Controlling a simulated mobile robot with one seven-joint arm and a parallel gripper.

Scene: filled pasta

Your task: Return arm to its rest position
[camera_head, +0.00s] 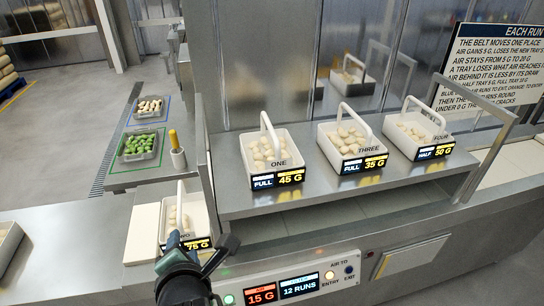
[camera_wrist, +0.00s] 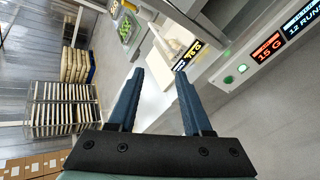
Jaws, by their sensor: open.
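My gripper shows at the bottom of the head view (camera_head: 203,243), in front of the tray with the 75 G label (camera_head: 197,215). In the wrist view its two blue fingers (camera_wrist: 160,85) stand wide apart with nothing between them. That tray has a raised handle and holds pale pasta; my gripper hides part of its front and label. It also shows past the fingers in the wrist view (camera_wrist: 172,42), apart from them.
Trays ONE (camera_head: 258,172), THREE (camera_head: 331,152) and FOUR (camera_head: 403,143) stand on a raised steel shelf. A control panel (camera_head: 290,288) is close to my gripper. Green and pale pasta trays (camera_head: 138,147) sit on a side table. Open floor lies at left.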

